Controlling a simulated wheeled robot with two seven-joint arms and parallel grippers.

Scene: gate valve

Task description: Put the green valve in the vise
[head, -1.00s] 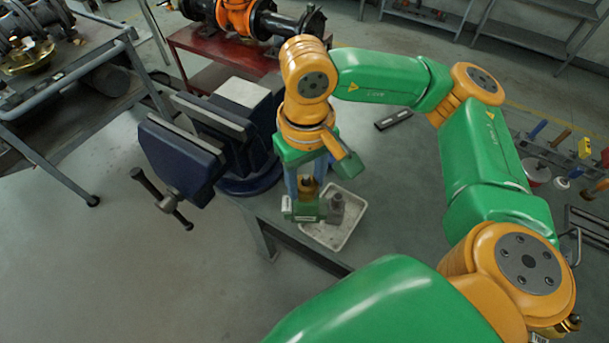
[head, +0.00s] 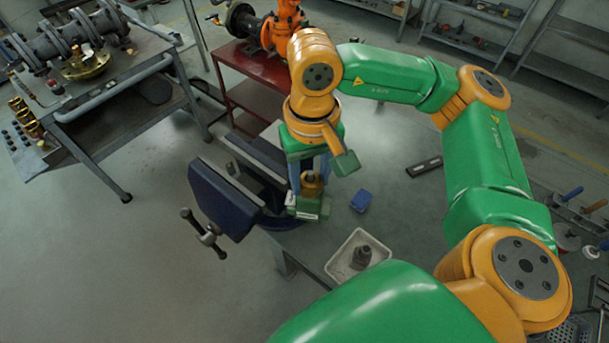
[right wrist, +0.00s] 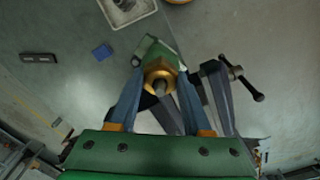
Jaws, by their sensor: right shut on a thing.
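The green valve (head: 308,207) with its brass-coloured top is held in my right gripper (head: 311,183). In the right wrist view the valve (right wrist: 152,52) sits between the two blue fingers (right wrist: 157,85), which are shut on its brass part. The dark blue vise (head: 226,200) stands on the bench edge, left of the valve in the head view. Its jaws (head: 250,160) are apart with a gap between them. The valve is held beside the vise, outside the gap. The vise also shows in the right wrist view (right wrist: 215,95), partly hidden by a finger. My left gripper is out of view.
A white tray (head: 337,268) with a grey fitting (head: 361,257) lies on the bench to the right of the vise. A small blue block (head: 361,201) and a dark flat bar (head: 424,166) lie behind it. A red cart (head: 240,62) stands behind the vise.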

